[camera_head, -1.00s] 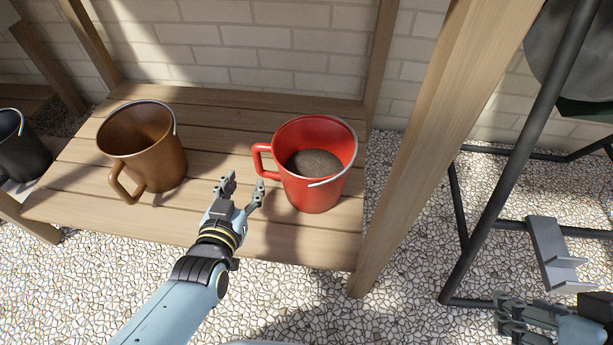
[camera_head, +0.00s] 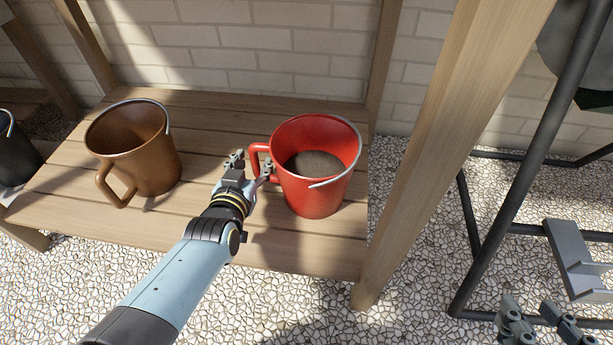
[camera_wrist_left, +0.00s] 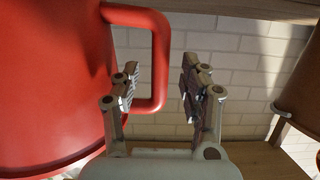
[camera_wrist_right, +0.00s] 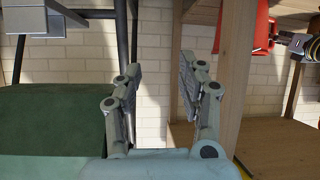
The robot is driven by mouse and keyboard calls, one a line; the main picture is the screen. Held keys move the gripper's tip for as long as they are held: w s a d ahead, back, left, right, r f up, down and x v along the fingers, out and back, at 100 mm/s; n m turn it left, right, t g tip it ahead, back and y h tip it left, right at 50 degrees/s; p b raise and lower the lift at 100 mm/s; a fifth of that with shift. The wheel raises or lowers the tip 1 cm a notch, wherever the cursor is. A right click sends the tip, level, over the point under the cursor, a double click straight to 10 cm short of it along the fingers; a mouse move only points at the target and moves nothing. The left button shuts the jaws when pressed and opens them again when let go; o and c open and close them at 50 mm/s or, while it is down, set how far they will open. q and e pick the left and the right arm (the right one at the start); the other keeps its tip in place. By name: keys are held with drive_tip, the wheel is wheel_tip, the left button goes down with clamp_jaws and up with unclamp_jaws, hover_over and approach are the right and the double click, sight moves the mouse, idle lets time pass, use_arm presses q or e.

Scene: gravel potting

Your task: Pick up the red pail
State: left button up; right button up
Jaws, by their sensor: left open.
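The red pail (camera_head: 312,195) stands upright on the wooden shelf, with dark grey-brown material inside and a thin wire bail resting on its rim. Its square side handle (camera_head: 256,160) points left. My left gripper (camera_head: 252,166) is open at this handle. My right gripper (camera_head: 538,322) is at the lower right, away from the pail. In the right wrist view its fingers (camera_wrist_right: 158,85) are apart with nothing between them.
A brown pail (camera_head: 150,165) stands left on the same wooden shelf (camera_head: 190,232). A dark pail (camera_head: 18,150) is at the far left edge. A wooden post (camera_head: 440,140) rises right of the red pail. A black metal frame (camera_head: 520,175) stands beyond it on gravel.

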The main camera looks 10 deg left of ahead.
use_arm(q)
drive_tip(key=shift+w+f, duration=0.15)
drive_tip(key=shift+w, duration=0.3)
clamp_jaws()
use_arm(e)
drive_tip(key=shift+w+a+r+t, duration=0.1)
drive_tip(key=shift+w+r+t, duration=0.4)
drive_tip(key=shift+r+t, duration=0.1)
use_arm(q)
drive_tip(key=shift+w, duration=0.1)
